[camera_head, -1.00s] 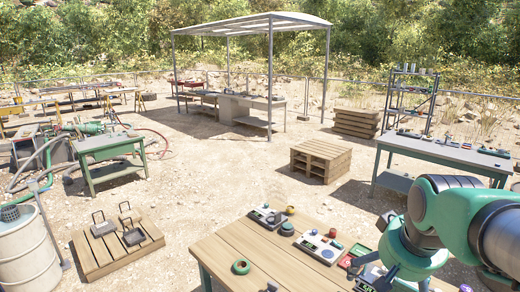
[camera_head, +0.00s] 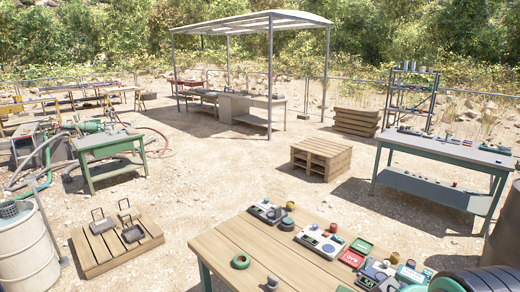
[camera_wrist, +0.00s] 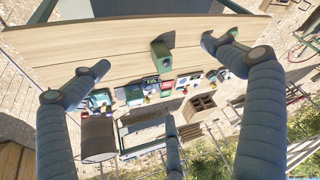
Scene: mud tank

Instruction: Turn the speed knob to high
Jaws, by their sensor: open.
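I cannot make out the speed knob for certain in either view. Several small devices stand on the wooden table (camera_head: 225,262): a dark one with a pale panel (camera_head: 266,213), a white one with a blue display (camera_head: 321,241), and a dark one with a lit readout (camera_head: 372,279). In the wrist view the tabletop (camera_wrist: 120,60) appears upside down, with a dark green block-like object (camera_wrist: 162,50) on it and a row of small devices beyond.
A green-framed workbench (camera_head: 440,150) stands behind right, a pallet stack (camera_head: 320,158) behind. The tabletop's left half is mostly bare.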

